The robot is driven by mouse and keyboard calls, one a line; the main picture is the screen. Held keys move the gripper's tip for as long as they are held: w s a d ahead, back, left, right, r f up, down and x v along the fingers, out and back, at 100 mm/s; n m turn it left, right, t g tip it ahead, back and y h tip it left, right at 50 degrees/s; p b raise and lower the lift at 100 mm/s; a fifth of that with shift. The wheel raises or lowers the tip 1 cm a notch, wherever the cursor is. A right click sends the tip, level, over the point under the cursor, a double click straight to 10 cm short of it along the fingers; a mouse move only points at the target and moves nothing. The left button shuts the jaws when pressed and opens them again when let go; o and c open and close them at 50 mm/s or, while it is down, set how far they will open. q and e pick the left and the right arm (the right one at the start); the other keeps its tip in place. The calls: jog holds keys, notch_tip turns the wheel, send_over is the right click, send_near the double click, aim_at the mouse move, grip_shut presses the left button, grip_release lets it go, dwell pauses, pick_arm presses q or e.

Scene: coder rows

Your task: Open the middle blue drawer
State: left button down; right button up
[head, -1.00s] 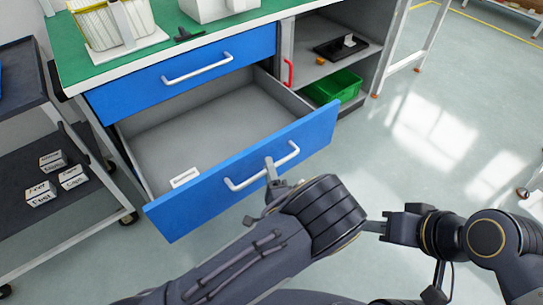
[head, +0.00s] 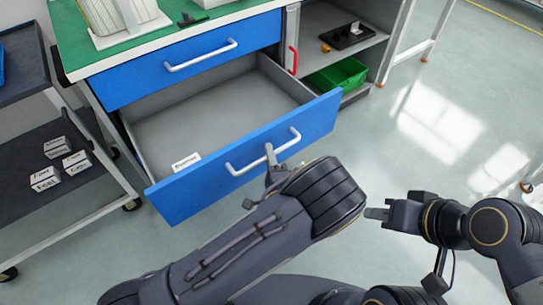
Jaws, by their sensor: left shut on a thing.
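The blue drawer (head: 205,187) below the top one stands pulled out. Its grey inside shows, with a small white labelled block (head: 186,162) in it. My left gripper (head: 271,155) is shut on the white bar handle (head: 237,171) of this drawer, near the handle's middle; my wrist partly hides the fingers. The top blue drawer (head: 150,84) with its own white handle (head: 201,56) is closed. My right gripper (head: 377,214) hangs over the floor to the right of the drawer, touching nothing; its finger gap is not clear from here.
A dark cart (head: 22,185) with several small white labelled boxes stands close at the left. An open shelf at the right of the drawers holds a green bin (head: 338,76) and a black tray (head: 350,37). The floor (head: 420,130) at the right is clear.

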aim_at(262, 144)
pick_arm(q)
jog(key=w+a, duration=0.2)
jog(key=shift+w, duration=0.3)
jog(key=c, duration=1.5)
grip_release()
jog(key=shift+o, duration=0.2)
jog(key=shift+v, duration=3.95)
jog(key=shift+d, duration=0.1)
